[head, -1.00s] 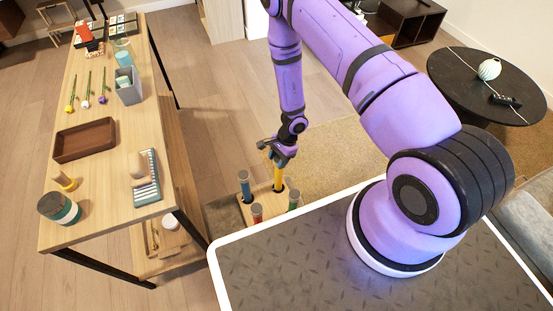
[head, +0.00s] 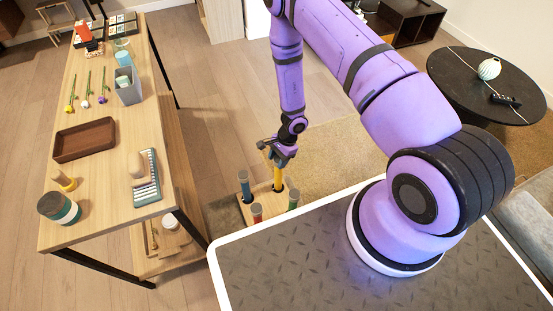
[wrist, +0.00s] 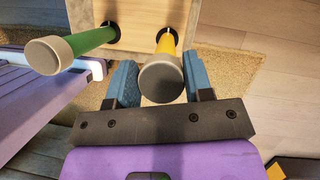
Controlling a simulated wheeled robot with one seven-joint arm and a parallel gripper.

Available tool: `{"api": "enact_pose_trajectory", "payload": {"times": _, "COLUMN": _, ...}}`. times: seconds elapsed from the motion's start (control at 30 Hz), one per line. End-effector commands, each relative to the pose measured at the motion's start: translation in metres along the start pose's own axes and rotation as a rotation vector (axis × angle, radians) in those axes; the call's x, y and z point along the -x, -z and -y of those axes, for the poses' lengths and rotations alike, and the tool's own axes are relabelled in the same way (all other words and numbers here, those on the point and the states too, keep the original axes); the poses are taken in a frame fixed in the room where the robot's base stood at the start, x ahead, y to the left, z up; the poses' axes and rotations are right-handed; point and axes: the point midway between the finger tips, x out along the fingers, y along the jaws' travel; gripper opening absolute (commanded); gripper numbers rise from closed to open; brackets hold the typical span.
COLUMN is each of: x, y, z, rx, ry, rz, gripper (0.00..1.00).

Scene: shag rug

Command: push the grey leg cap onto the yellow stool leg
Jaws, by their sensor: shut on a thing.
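The upturned wooden stool (head: 264,196) stands on the floor with its coloured legs pointing up. My gripper (head: 278,157) is over the yellow leg (head: 278,179). In the wrist view, the blue finger pads of my gripper (wrist: 161,78) are shut on the grey leg cap (wrist: 160,82). The cap is in line with the end of the yellow leg (wrist: 167,46) and hides its tip. I cannot tell how far the cap sits on it. The green leg (wrist: 90,38) beside it bears a grey cap (wrist: 50,54).
The blue leg (head: 244,187) and red leg (head: 257,212) also bear grey caps, close to my gripper. A long wooden table (head: 115,185) with a brown tray (head: 84,140) and other objects is at left. A round black table (head: 465,85) is at right.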

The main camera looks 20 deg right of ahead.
Motion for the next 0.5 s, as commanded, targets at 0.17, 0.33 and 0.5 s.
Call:
{"api": "enact_pose_trajectory", "payload": {"times": 0.17, "x": 0.0000, "y": 0.0002, "z": 0.0000, "rx": 0.000, "ry": 0.000, "rz": 0.000, "gripper": 0.25}}
{"api": "enact_pose_trajectory", "payload": {"times": 0.33, "x": -0.0013, "y": 0.0007, "z": -0.0001, "rx": 0.000, "ry": 0.000, "rz": 0.000, "gripper": 0.25}}
{"api": "enact_pose_trajectory", "payload": {"times": 0.5, "x": -0.0034, "y": 0.0015, "z": -0.0001, "rx": 0.000, "ry": 0.000, "rz": 0.000, "gripper": 0.25}}
